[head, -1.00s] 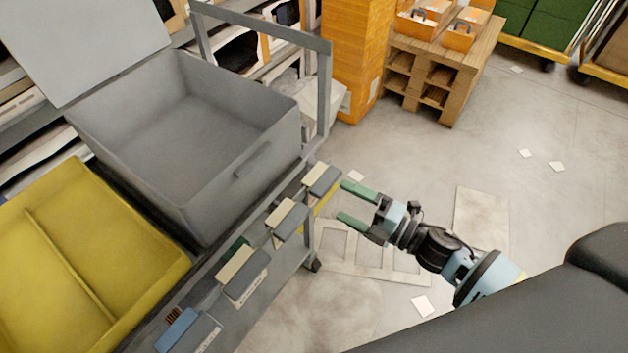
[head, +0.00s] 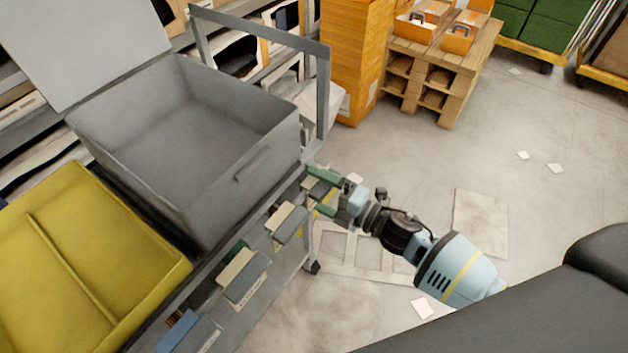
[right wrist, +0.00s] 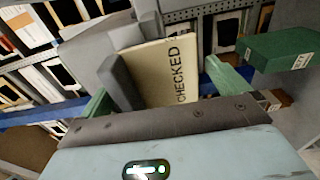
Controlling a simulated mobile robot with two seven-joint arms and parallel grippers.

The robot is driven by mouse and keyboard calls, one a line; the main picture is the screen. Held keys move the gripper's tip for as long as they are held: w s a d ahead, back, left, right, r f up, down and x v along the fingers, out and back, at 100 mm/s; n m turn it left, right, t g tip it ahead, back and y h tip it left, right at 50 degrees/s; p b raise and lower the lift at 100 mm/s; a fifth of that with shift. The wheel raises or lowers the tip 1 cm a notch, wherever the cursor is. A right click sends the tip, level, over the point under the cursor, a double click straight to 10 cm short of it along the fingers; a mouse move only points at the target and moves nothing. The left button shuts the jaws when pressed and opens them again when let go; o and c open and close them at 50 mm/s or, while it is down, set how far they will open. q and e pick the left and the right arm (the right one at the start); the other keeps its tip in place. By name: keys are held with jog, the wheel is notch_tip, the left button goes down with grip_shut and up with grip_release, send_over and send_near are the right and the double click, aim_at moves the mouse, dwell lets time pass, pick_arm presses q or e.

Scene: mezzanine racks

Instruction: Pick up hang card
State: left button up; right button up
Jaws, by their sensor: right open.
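A cream hang card marked CHECKED (right wrist: 162,72) shows upright in the right wrist view, next to a grey clip-like part (right wrist: 118,75). In the head view this card (head: 317,190) is at the far end of the row along the cart's side, partly hidden by my fingers. My right gripper (head: 318,184) is open, its green fingers on either side of the card. In the right wrist view the gripper (right wrist: 162,84) has a finger left and right of the card, with a gap on the right. Contact cannot be told. My left gripper is not in view.
Other cards, including one nearer (head: 287,224), hang along the cart's side. The cart carries a grey open bin (head: 240,165) and a yellow tray (head: 150,285). A wooden pallet stack (head: 455,75) stands behind. Floor right of the cart is mostly clear.

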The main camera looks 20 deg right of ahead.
jog(key=shift+c, duration=0.4)
jog(key=c, duration=0.9)
jog(key=shift+c, duration=0.2)
jog(key=shift+r, duration=0.5)
notch_tip(320, 180, up, 3)
jog(key=shift+s+d+f+p, duration=0.1)
jog(key=shift+p, duration=0.5)
jog(key=b+v, duration=0.1)
jog(key=v, duration=1.6)
jog(key=shift+s+d+b, duration=0.25)
jog(key=shift+s+b, duration=0.05)
jog(key=shift+s, duration=0.05)
